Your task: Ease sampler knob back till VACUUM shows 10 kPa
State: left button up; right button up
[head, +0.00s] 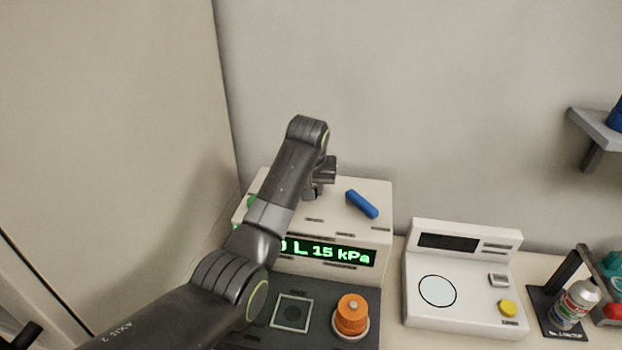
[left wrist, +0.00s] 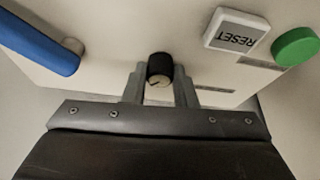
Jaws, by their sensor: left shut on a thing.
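The sampler (head: 380,235) is a cream box with a sloped top. Its green display (head: 343,254) reads "15 kPa" at the right, and my arm covers the left part. My left gripper (head: 314,192) is over the top panel, and its fingers are partly hidden in the head view. In the left wrist view, my left gripper (left wrist: 160,88) is shut on a small black knob (left wrist: 160,66) with a pale pointer line, one finger on each side. My right gripper is not in view.
A blue lever (head: 362,204) lies right of the knob. A RESET button (left wrist: 235,32) and a green button (left wrist: 296,47) are on the knob's other side. An orange knob (head: 351,314) stands in front. A white scale-like device (head: 463,285) and a spray can (head: 575,303) stand at right.

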pick_arm(q)
jog(key=shift+n, duration=0.3)
jog(key=o, duration=1)
jog(key=shift+r, duration=0.1)
jog(key=p+v, duration=0.7)
jog(key=v, duration=1)
jog(key=shift+s, duration=0.15)
jog(key=shift+d, duration=0.15)
